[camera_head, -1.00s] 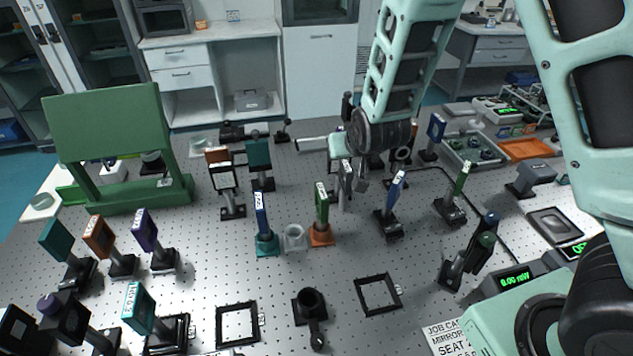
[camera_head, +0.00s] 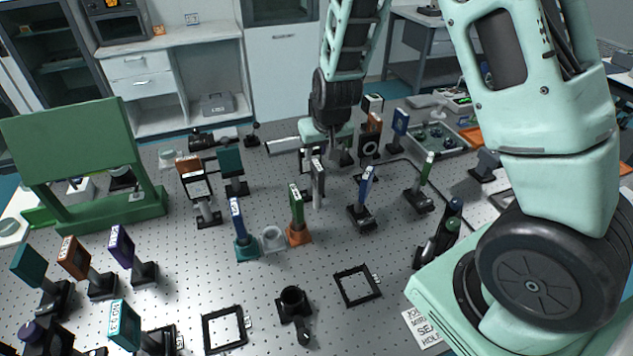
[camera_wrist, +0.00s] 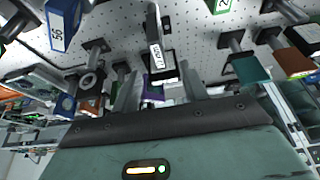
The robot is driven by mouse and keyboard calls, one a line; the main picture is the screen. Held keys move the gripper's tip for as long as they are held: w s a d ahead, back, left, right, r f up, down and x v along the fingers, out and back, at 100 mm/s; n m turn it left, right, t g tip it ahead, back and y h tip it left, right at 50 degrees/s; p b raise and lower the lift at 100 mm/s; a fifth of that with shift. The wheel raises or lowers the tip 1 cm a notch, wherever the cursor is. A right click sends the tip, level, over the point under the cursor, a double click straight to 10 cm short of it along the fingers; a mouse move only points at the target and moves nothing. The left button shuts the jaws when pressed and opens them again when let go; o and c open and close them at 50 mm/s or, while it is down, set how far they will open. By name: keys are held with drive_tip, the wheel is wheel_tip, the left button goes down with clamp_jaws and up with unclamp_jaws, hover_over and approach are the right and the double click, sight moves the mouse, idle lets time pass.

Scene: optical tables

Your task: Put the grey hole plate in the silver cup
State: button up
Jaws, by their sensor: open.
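The grey plate (camera_head: 318,184) stands upright, nearly edge-on, with a white label on its edge; its hole is not visible. In the wrist view the labelled grey plate (camera_wrist: 154,40) lies ahead of the gap between my fingers. My gripper (camera_head: 322,152) is open just behind and above the plate in the head view, partly hidden; its two fingers also show in the wrist view (camera_wrist: 160,88). The silver cup (camera_head: 272,238) looks empty and stands on the table between a teal base and an orange base, left of and nearer than the grey plate.
A blue plate (camera_head: 238,220) on the teal base and a green plate (camera_head: 297,207) on the orange base flank the cup. Another blue plate (camera_head: 365,186) stands right of the grey plate. A black framed plate (camera_head: 370,135) stands behind.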

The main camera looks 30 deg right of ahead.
sight(318, 165)
drive_tip(key=x, duration=0.3)
drive_tip(key=shift+w+f+p, duration=0.1)
drive_tip(key=shift+f+p, duration=0.15)
drive_tip(key=shift+p, duration=0.1)
drive_tip(key=shift+p+x, duration=1.35)
drive_tip(key=shift+x, duration=1.35)
drive_tip(key=shift+d, duration=0.15)
clamp_jaws()
